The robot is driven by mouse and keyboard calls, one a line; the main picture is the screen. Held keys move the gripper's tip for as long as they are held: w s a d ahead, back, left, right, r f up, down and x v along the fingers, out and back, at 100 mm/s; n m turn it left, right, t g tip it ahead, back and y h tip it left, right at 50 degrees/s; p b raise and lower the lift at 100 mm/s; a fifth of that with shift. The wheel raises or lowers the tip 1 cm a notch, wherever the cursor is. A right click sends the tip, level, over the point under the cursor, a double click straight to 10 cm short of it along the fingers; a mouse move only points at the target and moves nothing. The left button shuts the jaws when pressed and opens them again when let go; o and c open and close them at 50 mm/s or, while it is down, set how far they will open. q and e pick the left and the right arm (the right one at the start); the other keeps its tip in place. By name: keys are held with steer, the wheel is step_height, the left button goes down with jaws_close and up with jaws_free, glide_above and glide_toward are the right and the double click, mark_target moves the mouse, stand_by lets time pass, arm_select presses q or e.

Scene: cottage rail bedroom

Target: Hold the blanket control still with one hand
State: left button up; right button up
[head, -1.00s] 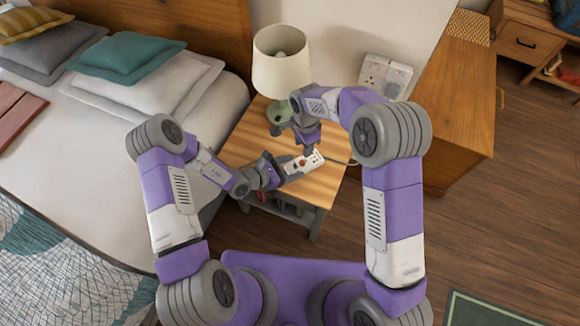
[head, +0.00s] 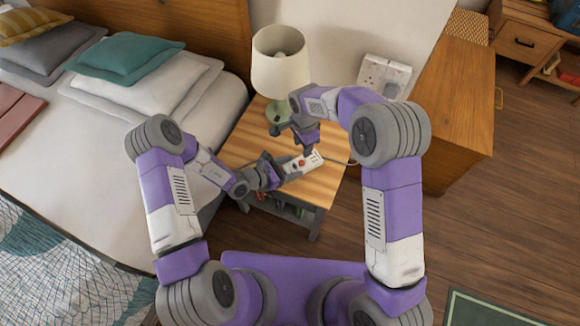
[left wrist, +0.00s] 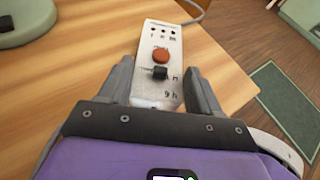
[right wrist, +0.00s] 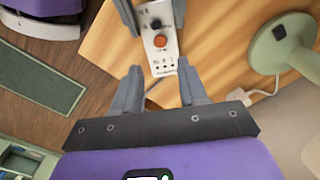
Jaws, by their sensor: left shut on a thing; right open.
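The blanket control (head: 310,158) is a slim white handset with an orange round button, a black slider and small dots and marks. It lies on the wooden bedside table (head: 318,188), its cord running off the far end. My left gripper (left wrist: 162,88) is shut on the control's near end, one finger along each side. It reaches in from the left in the head view. My right gripper (right wrist: 157,82) is open and empty near the cord end of the control (right wrist: 168,58), its fingers pointing towards it. Whether they touch it I cannot tell.
A lamp with a cream shade (head: 281,62) and green base (right wrist: 285,45) stands at the table's back. A wall socket (head: 384,76) is behind, a wooden cabinet (head: 455,105) to the right. The bed (head: 95,170) is on the left. The table's front right is clear.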

jaws_close()
stand_by(1.7)
